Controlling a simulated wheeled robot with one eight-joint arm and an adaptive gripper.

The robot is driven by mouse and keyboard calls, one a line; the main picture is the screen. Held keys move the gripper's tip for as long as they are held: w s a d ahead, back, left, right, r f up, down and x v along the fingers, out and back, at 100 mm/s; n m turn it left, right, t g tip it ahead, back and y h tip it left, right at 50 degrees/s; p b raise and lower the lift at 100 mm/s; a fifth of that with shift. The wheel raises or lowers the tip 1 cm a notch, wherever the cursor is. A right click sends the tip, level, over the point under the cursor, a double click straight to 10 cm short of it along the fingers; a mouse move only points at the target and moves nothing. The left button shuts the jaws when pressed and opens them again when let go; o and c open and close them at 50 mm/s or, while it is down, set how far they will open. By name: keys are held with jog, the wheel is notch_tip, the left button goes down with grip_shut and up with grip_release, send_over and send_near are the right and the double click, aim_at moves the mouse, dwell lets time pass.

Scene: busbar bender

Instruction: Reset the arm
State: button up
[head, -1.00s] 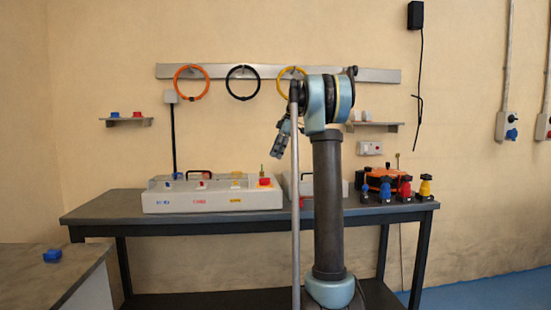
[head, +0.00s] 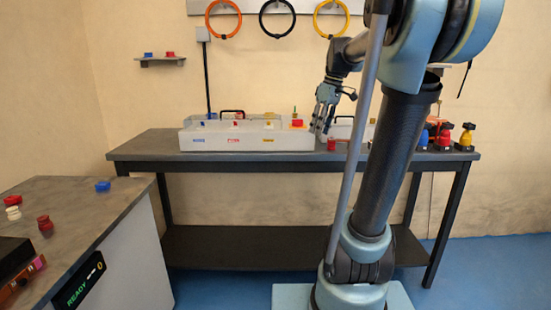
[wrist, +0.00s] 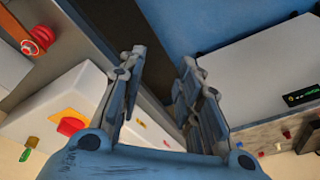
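My arm rises at the right of the head view, leaning, with its forearm bent over towards the workbench. My gripper (head: 321,122) hangs pointing down in front of the right end of the white control box (head: 245,140). In the wrist view my gripper (wrist: 162,62) has its two blue-grey fingers spread apart with nothing between them. The white control box (wrist: 62,98) with its red and yellow knob shows at the left of the wrist view. How far the fingers are from the box is hard to tell.
The dark workbench (head: 150,148) stands along the wall. A red spool-like part (head: 331,144) sits beside the box. Blue, red and yellow connectors (head: 445,136) stand at the bench's right. A side counter (head: 75,215) at left carries small caps. Blue floor lies between.

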jog(key=s+d+f+m+t+h, duration=0.1)
jog(key=s+f+m, duration=0.8)
jog(key=s+f, duration=1.5)
jog(key=shift+d+f+h, duration=0.55)
jog(key=shift+d+h, duration=0.05)
jog(key=shift+d, duration=0.4)
jog(key=shift+s, duration=0.1)
jog(key=shift+w+f, duration=0.2)
jog(key=shift+w, duration=0.25)
